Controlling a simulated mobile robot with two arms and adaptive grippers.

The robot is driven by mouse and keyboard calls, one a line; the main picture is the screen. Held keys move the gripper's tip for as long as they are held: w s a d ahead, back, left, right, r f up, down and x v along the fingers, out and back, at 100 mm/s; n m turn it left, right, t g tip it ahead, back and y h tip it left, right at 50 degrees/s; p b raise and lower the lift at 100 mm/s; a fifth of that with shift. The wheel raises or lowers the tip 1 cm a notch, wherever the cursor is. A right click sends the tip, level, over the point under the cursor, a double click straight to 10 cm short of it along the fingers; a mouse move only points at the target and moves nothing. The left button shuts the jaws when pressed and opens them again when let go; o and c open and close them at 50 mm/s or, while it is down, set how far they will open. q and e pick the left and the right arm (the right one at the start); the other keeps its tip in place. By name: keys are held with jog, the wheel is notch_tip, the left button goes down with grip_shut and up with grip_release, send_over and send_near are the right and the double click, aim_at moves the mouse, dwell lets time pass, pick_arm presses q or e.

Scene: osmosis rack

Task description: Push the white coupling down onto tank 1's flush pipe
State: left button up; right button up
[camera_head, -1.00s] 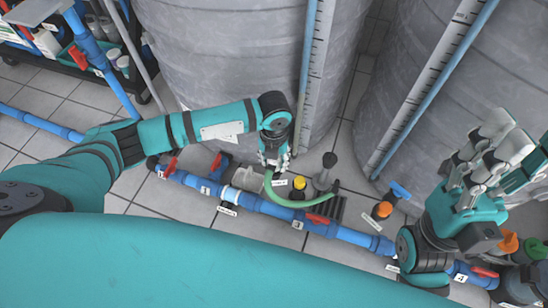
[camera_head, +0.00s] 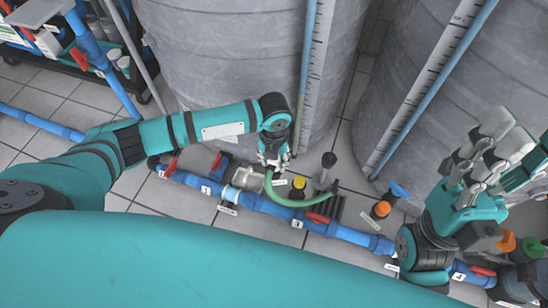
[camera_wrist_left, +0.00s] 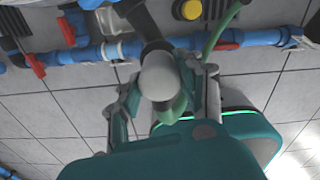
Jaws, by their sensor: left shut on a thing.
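My left gripper (camera_head: 274,160) points down beside the near tank, above the blue pipe run. In the left wrist view, its fingers (camera_wrist_left: 165,100) stand on both sides of a whitish rounded piece, which looks like the white coupling (camera_wrist_left: 158,72). It is shut on this piece. A dark grey pipe (camera_wrist_left: 145,20) meets the piece, probably the flush pipe; I cannot tell how far the coupling sits on it. In the head view the gripper mostly hides the coupling. My right gripper (camera_head: 500,140) is raised at the right, fingers apart and empty.
A green hose (camera_head: 305,203) curves right from below the left gripper. Blue pipes (camera_head: 255,203) with red valve handles (camera_head: 318,218) cross the floor. A yellow cap (camera_head: 299,182) and a grey upright fitting (camera_head: 326,172) stand close by. Large grey tanks (camera_head: 220,60) rise behind.

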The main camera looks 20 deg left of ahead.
dwell(0.7)
pick_arm(q)
jog(key=shift+r+p, duration=0.1)
jog(key=shift+p, duration=0.2)
jog(key=shift+f, duration=0.5)
jog(key=o, duration=1.2)
jog(key=shift+c, duration=0.2)
notch_tip(320, 180, up, 12)
